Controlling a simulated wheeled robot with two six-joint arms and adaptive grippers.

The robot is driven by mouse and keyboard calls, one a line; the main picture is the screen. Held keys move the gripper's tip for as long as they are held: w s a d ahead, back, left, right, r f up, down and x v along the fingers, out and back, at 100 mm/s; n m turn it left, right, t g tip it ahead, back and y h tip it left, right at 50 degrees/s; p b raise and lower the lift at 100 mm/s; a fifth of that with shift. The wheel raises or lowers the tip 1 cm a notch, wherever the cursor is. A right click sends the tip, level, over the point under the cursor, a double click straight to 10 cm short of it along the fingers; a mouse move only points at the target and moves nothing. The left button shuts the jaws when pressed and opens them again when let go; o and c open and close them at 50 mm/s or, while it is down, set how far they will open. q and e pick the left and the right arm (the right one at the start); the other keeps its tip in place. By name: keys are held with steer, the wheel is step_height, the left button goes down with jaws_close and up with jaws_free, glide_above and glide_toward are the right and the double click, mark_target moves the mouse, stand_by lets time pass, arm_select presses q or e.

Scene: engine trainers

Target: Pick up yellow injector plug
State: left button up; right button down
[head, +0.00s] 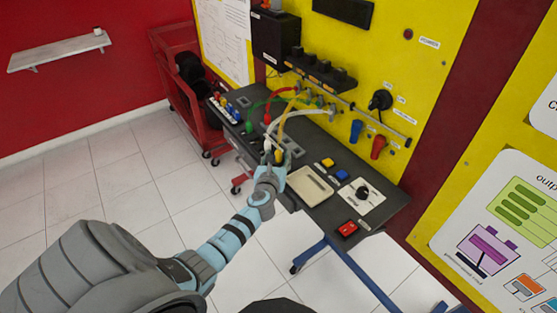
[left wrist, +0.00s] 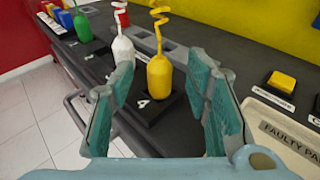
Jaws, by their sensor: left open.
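The yellow injector plug (left wrist: 159,78) stands upright in a dark socket block marked "4", with a coiled yellow lead rising from its top. It also shows in the head view (head: 279,156), small and partly hidden by my gripper. My left gripper (left wrist: 163,84) is open, and the plug appears between its two teal fingers in the left wrist view, beyond them and apart from both. In the head view my left gripper (head: 273,164) is at the front edge of the bench, by the plug. My right gripper is not in view.
A white plug (left wrist: 124,56) stands close left of the yellow one, with a green plug (left wrist: 82,27) farther left. A beige tray (head: 311,184) lies right of the gripper. Yellow and blue buttons (head: 342,175) sit behind it on the dark bench (head: 375,208).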

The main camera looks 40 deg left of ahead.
arm_select(q)
steer(key=shift+w, duration=0.1)
steer(key=c, duration=1)
steer(key=shift+c, duration=0.2)
steer(key=shift+r, duration=0.1)
